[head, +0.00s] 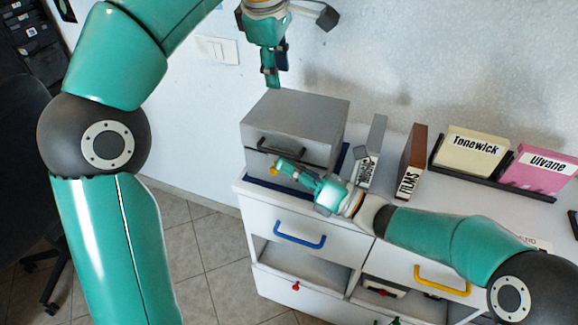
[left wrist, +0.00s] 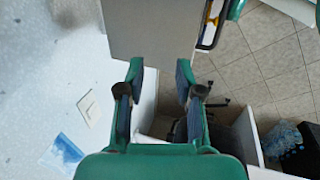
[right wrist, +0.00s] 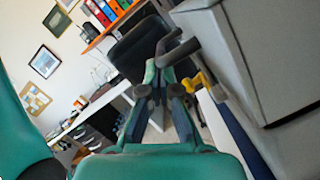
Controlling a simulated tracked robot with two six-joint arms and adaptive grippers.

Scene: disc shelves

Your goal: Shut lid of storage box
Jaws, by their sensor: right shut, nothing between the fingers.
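The grey storage box (head: 258,163) stands on the left end of the white cabinet. Its lid (head: 300,110) lies down over the box; I cannot tell whether it is fully closed. A dark handle (head: 280,147) and a yellow latch (right wrist: 205,84) are on the front. My left gripper (head: 271,80) is above the lid's back left edge, and the lid also shows beyond its open, empty fingers in the left wrist view (left wrist: 150,30). My right gripper (head: 284,167) is shut and empty at the box's front, close beside the handle and latch; contact is unclear.
A blue strip (head: 265,187) lies under the box. Upright cases (head: 410,160) and a rack with the Tonewick (head: 470,150) and Ulvane (head: 540,168) cases stand to the right. The cabinet (head: 300,220) has drawers with coloured handles. Open floor (head: 200,250) lies at left.

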